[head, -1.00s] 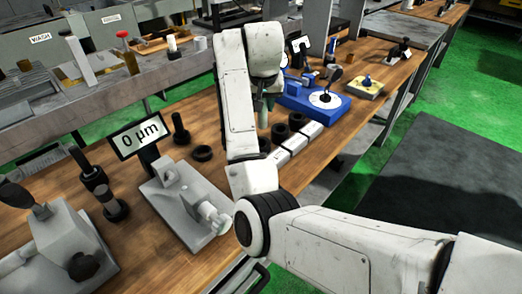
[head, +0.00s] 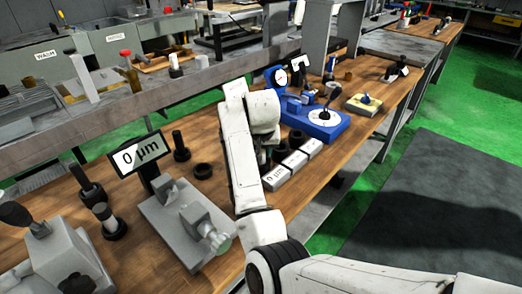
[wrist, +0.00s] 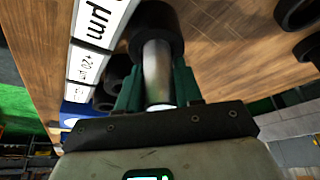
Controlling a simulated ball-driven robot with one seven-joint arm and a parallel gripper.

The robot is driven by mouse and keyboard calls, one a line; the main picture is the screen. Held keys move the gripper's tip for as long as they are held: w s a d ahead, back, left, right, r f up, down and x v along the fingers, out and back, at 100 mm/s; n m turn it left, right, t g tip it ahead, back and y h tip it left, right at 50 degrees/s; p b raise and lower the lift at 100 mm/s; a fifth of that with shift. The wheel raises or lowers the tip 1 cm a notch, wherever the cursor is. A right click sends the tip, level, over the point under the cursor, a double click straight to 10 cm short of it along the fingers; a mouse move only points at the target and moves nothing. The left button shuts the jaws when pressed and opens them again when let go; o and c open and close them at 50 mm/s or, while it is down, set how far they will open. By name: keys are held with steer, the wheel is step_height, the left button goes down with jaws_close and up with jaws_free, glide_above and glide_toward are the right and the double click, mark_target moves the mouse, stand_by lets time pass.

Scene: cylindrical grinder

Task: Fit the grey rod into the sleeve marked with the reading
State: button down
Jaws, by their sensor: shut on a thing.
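The small display (head: 142,156) in the head view reads "0 µm". My gripper (wrist: 157,100) is shut on the grey rod (wrist: 157,72), between green fingers, in the wrist view. The rod's far end meets a black sleeve (wrist: 160,22) beside a white label block (wrist: 98,20) whose visible part reads "µm". I cannot tell how deep the rod sits in it. In the head view my arm hides the rod and gripper. The nearest label block (head: 276,178) there reads "0 µm". More black sleeves (head: 297,138) stand by the other blocks.
A blue dial gauge stand (head: 322,120) is behind the sleeves. A grey bench fixture (head: 180,222) stands left of my arm. A loose black ring (head: 203,171) and a black post (head: 181,147) are near the display. Bare wood lies between them and my arm.

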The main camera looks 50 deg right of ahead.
steer(key=shift+f, duration=0.2)
steer(key=c, duration=0.7)
jaws_free()
steer(key=shift+s+f, duration=0.1)
steer(key=shift+f, duration=0.15)
steer(key=shift+c, duration=0.2)
steer(key=shift+s+f, duration=0.1)
steer(key=shift+s+d, duration=0.1)
steer(key=shift+r, duration=0.45)
steer(key=v, duration=1.2)
steer(key=shift+w+r, duration=0.15)
steer(key=shift+w, duration=0.15)
